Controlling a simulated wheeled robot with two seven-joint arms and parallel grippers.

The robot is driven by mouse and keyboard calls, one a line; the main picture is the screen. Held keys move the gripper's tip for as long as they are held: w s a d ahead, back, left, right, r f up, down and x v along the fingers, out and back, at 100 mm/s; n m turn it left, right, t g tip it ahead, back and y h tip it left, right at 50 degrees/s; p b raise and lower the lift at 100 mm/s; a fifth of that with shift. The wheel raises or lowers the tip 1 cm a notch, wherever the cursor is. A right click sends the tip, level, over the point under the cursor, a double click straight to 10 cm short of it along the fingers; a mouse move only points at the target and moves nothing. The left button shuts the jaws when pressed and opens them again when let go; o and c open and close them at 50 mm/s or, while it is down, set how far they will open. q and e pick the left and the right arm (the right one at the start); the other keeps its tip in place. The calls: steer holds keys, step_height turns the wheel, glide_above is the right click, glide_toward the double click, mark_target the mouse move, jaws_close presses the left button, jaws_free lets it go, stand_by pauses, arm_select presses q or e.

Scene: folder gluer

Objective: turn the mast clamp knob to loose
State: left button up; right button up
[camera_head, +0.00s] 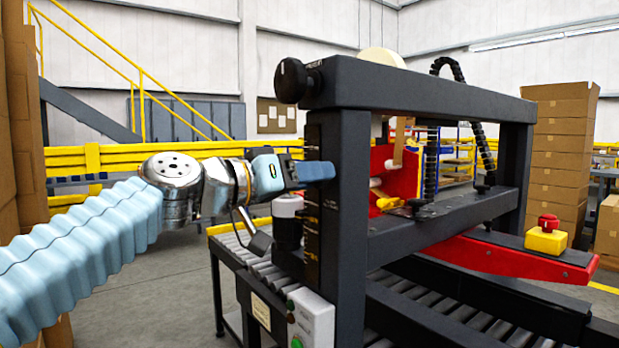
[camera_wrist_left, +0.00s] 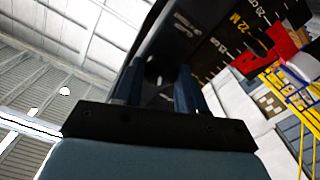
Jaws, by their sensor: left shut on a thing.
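My left gripper (camera_head: 318,171) reaches in from the left, its blue fingertips against the side of the dark mast (camera_head: 345,215) that carries the printed scale. It is shut on a small dark knob, which I take to be the mast clamp knob. The fingers and mast hide most of it in the head view. In the wrist view the left gripper (camera_wrist_left: 155,85) has its two fingers on either side of a dark part (camera_wrist_left: 153,72) at the mast face. The knob's turn position cannot be read. My right gripper is in neither view.
A larger black knob (camera_head: 291,80) sits at the top of the mast, above my gripper. Below are a white-topped black cylinder (camera_head: 288,220), a button box (camera_head: 310,318) and a roller conveyor (camera_head: 262,268). A red emergency button (camera_head: 548,221) is at the right.

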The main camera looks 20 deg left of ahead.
arm_select(q)
steer(key=shift+w+a+f+n+p, duration=0.1)
steer(key=shift+n+p, duration=0.45)
steer(key=shift+n, duration=2.7)
steer(key=shift+a+n+p, duration=0.1)
steer(key=shift+n+p, duration=0.4)
steer(key=shift+n, duration=2.75)
steer(key=o, duration=1)
steer(key=b+v, duration=0.2)
steer(key=v, duration=1.1)
steer(key=shift+s+a+b, duration=0.2)
steer(key=shift+s+b, duration=0.15)
steer(key=shift+b, duration=0.05)
steer(key=shift+f, duration=0.1)
